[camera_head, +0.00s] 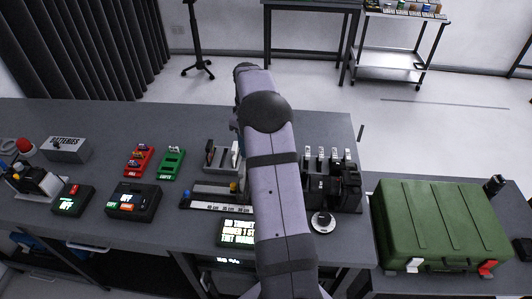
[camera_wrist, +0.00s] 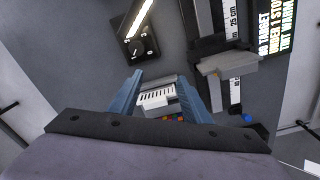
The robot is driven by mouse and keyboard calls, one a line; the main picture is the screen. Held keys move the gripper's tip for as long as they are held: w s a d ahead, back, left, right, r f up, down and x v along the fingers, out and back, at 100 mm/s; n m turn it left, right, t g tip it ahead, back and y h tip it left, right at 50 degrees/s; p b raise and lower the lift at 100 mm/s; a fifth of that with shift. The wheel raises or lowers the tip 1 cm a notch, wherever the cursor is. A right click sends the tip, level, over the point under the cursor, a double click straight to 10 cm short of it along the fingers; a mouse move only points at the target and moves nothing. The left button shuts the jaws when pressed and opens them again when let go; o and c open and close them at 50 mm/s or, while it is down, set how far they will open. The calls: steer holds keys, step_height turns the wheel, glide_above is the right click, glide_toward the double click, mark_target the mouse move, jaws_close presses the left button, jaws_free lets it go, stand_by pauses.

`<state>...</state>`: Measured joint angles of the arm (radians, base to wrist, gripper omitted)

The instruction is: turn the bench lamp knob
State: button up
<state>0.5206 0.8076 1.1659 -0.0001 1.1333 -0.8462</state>
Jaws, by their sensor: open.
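In the wrist view, a black box with a round dark knob (camera_wrist: 139,47) and a white pointer mark lies at the upper left. A lit pale lamp strip (camera_wrist: 141,17) extends above it toward the top edge. My gripper (camera_wrist: 158,75) shows two blue fingers, spread apart with nothing held between them. The knob is beyond the fingertips, above the left one, and apart from it. In the head view my arm covers the middle of the bench, and I cannot make out the lamp knob or the fingers there.
A grey block with a striped white face (camera_wrist: 157,97) shows between the fingers, farther down. A ruler slide (camera_wrist: 235,92) and a text display (camera_wrist: 274,30) lie to the right. On the bench are a green case (camera_head: 440,222), red tray (camera_head: 139,160), batteries box (camera_head: 68,149) and switch box (camera_head: 133,202).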

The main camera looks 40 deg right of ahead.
steer(key=shift+n, duration=0.4)
steer(key=d, duration=0.4)
steer(key=s+d, duration=0.1)
steer(key=d, duration=0.1)
steer(key=shift+f, duration=0.25)
steer(key=shift+f+p, duration=1.3)
steer(key=shift+f, duration=2.35)
steer(key=c, duration=1)
